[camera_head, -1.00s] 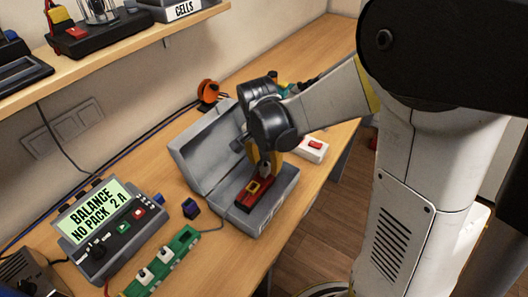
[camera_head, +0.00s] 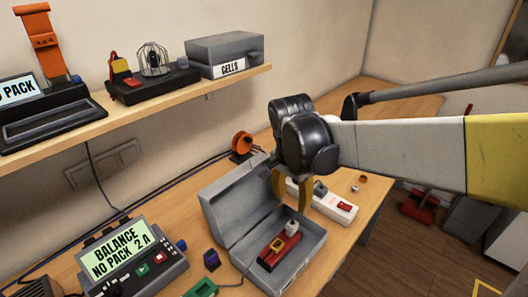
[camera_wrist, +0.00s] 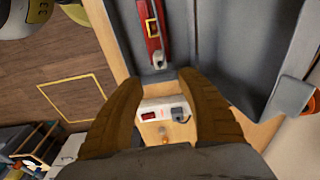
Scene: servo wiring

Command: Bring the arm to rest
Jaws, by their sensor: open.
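My gripper (camera_head: 285,190) is open and empty. It hangs above the bench, just behind the open grey case, with its yellow-brown fingers pointing down. In the wrist view the two fingers (camera_wrist: 160,95) are spread wide with nothing between them. The grey case (camera_head: 310,246) stands on the bench with its lid up. A red pack (camera_head: 271,255) with a yellow-framed label lies inside it, apart from the fingers. The pack also shows in the wrist view (camera_wrist: 152,35). My arm stretches in from the right.
A white power strip (camera_head: 335,205) with a red switch lies below and behind the gripper. A charger (camera_head: 130,262) reads "BALANCE NO PACK 2 A". An orange reel (camera_head: 242,142) stands by the wall. The shelf (camera_head: 150,112) carries a "CELLS" box (camera_head: 225,55) and other devices.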

